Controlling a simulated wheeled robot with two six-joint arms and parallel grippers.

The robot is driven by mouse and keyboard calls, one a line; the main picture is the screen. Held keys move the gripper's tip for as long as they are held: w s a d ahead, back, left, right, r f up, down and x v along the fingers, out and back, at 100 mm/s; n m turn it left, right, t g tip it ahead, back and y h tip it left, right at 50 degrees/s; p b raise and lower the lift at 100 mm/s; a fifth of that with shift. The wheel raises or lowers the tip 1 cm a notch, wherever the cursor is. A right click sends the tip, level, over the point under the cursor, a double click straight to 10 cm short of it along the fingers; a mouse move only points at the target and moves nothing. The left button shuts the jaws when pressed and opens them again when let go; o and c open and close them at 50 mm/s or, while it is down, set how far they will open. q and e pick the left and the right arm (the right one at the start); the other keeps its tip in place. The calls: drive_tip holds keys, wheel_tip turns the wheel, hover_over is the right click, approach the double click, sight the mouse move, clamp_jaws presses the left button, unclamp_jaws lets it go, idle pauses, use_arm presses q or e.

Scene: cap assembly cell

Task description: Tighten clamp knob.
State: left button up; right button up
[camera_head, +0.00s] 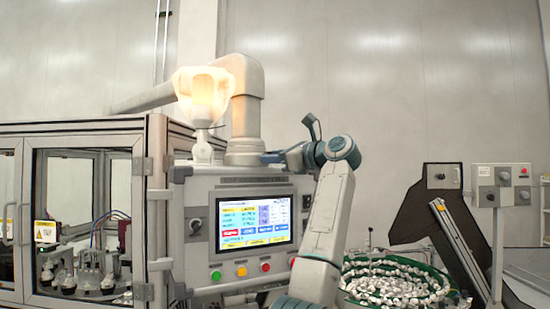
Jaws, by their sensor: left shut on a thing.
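My left gripper (271,157) reaches in from the right side of the grey pipe (246,115), level with the collar at the pipe's foot on top of the machine cabinet. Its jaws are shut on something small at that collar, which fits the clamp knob. The knob itself is too small and too covered by the fingers to make out. My arm rises from the bottom middle and bends left at the wrist. My right gripper is not in view.
A glowing lamp (203,95) stands left of the pipe. Below is a control panel with a lit screen (254,221) and coloured buttons. A green-rimmed bowl of caps (395,282) and a dark chute (452,215) stand at right. Glass doors (82,225) enclose the left.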

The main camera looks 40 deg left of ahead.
use_arm(q)
drive_tip(key=o, duration=1)
drive_tip(key=d+b, duration=0.4)
drive_tip(key=d, duration=0.6)
drive_tip(key=shift+d, duration=0.3)
drive_tip(key=shift+f, duration=0.15)
